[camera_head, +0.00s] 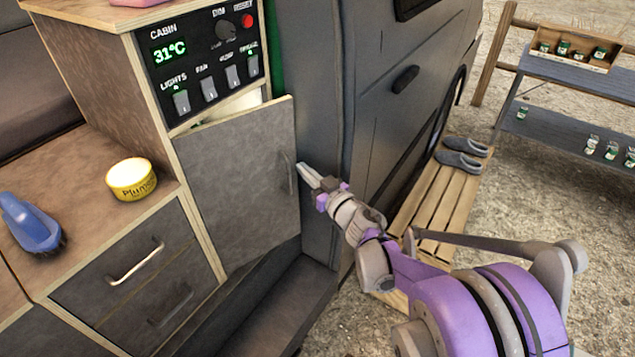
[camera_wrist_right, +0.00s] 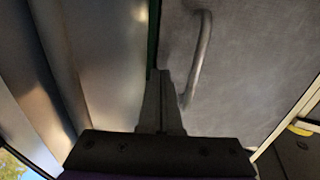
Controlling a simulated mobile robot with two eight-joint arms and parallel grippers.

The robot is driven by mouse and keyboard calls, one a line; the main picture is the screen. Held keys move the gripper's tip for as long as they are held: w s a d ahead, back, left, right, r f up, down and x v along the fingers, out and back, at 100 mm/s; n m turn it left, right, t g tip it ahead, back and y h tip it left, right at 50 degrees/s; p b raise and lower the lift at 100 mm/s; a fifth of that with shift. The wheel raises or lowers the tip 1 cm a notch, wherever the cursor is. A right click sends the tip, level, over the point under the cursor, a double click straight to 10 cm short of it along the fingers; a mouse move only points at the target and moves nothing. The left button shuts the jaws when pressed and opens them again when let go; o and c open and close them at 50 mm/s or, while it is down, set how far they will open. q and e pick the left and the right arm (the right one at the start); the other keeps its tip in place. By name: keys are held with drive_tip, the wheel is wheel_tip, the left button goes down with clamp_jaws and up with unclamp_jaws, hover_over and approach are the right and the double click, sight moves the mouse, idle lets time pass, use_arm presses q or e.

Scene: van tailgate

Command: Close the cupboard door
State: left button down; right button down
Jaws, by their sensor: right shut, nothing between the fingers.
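The grey cupboard door (camera_head: 238,180) stands partly open below the control panel, with a gap showing along its top. Its curved handle (camera_head: 285,173) is near the door's right edge. My right gripper (camera_head: 304,171) is shut and empty, with its fingertips beside that right edge, close to the handle. In the right wrist view the shut fingers (camera_wrist_right: 162,85) point up along the door's edge, with the door (camera_wrist_right: 250,70) and its handle (camera_wrist_right: 201,55) to their right. I cannot tell whether the fingers touch the door. My left gripper is not in view.
The control panel (camera_head: 205,60) sits above the door. A yellow tin (camera_head: 131,180) and a blue brush (camera_head: 30,224) lie on the counter at left. Drawers (camera_head: 135,275) are below it. Outside, slippers (camera_head: 462,152) rest on a wooden slat platform (camera_head: 440,200), near a shelf (camera_head: 570,130).

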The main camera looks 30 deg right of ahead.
sight(289, 156)
drive_tip(key=shift+w, duration=0.85)
drive_tip(key=w+y, duration=0.1)
drive_tip(key=w, duration=0.2)
drive_tip(key=w+n+y+b, duration=0.1)
drive_tip(key=w, duration=0.2)
drive_tip(key=shift+a+n+y, duration=0.15)
drive_tip(key=shift+n+y, duration=0.15)
drive_tip(key=shift+w, duration=0.35)
drive_tip(key=shift+s+a, duration=0.1)
